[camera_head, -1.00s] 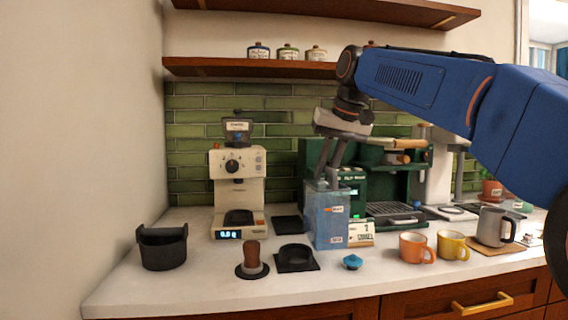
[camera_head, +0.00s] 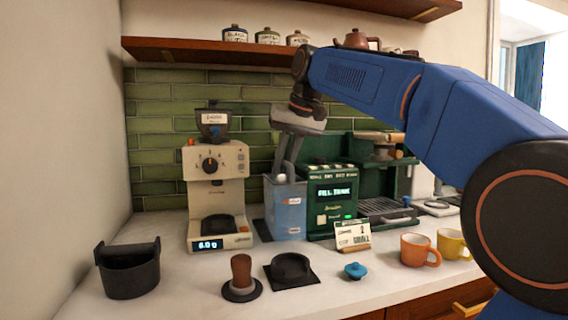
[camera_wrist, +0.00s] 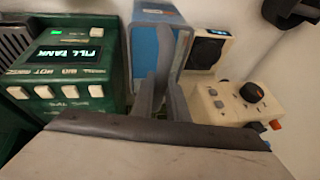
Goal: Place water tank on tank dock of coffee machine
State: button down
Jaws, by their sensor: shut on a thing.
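The water tank (camera_head: 287,212) is a translucent blue box, upright, between the cream grinder and the green coffee machine (camera_head: 333,203). My gripper (camera_head: 283,174) is shut on its upper part from above. In the wrist view the tank (camera_wrist: 155,14) is beyond my gripper's fingers (camera_wrist: 166,62), close beside the coffee machine (camera_wrist: 75,62). The machine's display reads "FILL TANK". The tank dock (camera_head: 259,229) seems to be the dark flat plate at the machine's left, mostly hidden behind the tank. I cannot tell whether the tank's base touches it.
The grinder (camera_head: 215,200) stands close to the tank's left. In front lie a tamper (camera_head: 241,275), a black holder (camera_head: 291,270), a blue cap (camera_head: 355,271) and a small sign (camera_head: 353,238). A black bin (camera_head: 128,270) is at left. Orange (camera_head: 420,250) and yellow mugs (camera_head: 452,243) are at right.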

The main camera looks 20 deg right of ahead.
jog(key=shift+w+f, duration=0.2)
jog(key=shift+w, duration=0.55)
jog(key=shift+w+f, duration=0.25)
jog(key=shift+w, duration=0.45)
jog(key=shift+w+f, duration=0.2)
jog(key=shift+w, duration=0.55)
jog(key=w+f, duration=0.1)
jog(key=w, duration=0.5)
jog(key=shift+w+f, duration=0.3)
jog(key=shift+s, duration=0.15)
jog(key=shift+f, duration=0.3)
dwell(0.5)
jog(key=c, duration=1.6)
grip_release()
jog(key=shift+c, duration=0.2)
jog(key=shift+f, duration=0.1)
jog(key=v, duration=1.7)
jog(key=shift+r, duration=0.3)
